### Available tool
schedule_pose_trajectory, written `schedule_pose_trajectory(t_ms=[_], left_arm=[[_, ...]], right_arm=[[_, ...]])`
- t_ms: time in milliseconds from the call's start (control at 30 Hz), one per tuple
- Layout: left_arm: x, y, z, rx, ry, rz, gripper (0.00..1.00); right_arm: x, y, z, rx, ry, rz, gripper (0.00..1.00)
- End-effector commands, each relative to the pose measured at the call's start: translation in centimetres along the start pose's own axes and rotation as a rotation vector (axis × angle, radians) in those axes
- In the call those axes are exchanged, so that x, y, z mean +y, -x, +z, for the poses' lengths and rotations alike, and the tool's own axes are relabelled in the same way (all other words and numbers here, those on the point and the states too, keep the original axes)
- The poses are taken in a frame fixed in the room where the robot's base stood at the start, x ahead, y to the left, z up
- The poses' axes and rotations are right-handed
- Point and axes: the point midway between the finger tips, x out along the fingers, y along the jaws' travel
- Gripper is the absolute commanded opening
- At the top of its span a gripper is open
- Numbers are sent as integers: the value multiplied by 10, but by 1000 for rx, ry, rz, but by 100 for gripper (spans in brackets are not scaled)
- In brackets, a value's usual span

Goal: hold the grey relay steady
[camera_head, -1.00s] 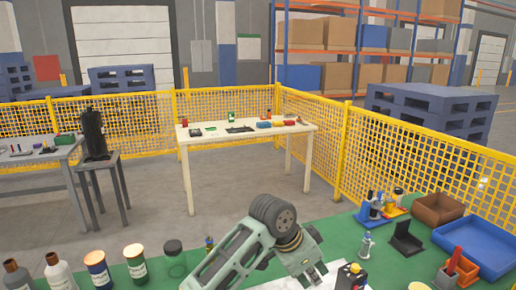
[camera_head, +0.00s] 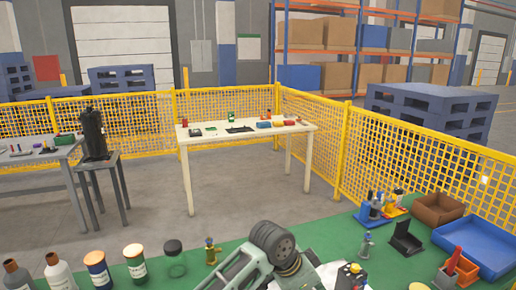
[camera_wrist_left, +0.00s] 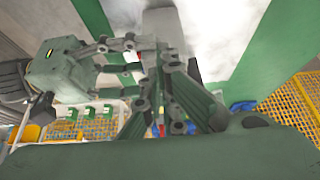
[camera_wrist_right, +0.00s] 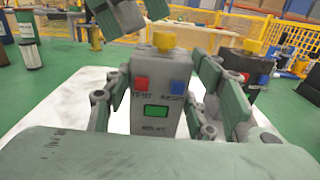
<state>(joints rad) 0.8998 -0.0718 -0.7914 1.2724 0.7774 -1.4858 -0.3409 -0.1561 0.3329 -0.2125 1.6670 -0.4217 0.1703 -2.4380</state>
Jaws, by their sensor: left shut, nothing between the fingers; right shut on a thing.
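The grey relay (camera_wrist_right: 157,112) stands upright in the right wrist view, with a yellow knob on top, a red and a blue button and a green window. My right gripper (camera_wrist_right: 160,83) is shut on it, one finger at each side. My left gripper (camera_wrist_left: 170,75) is shut and empty in the left wrist view. In the head view the left arm (camera_head: 262,258) reaches over the bench at bottom centre. Part of it hangs above and beside the relay's top in the right wrist view. The grey relay is not clear in the head view.
A dark relay (camera_wrist_right: 243,72) with a yellow knob stands close right of the grey one. Bottles (camera_head: 98,270) line the green bench's left. A blue tray (camera_head: 478,246), a brown bin (camera_head: 437,209) and a black holder (camera_head: 405,238) stand at the right.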

Motion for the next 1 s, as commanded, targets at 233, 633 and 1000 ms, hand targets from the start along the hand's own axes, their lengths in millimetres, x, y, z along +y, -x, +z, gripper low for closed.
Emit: schedule_pose_trajectory(t_ms=[233, 633, 1000], left_arm=[[0, -5, 3, -1, -1, -1, 0], [0, -5, 2, 0, -1, -1, 0], [-1, -8, -2, 0, -1, -1, 0]], right_arm=[[0, 0, -1, 2, 0, -1, 13], [0, 0, -1, 2, -1, -1, 13], [0, 0, -1, 2, -1, -1, 13]])
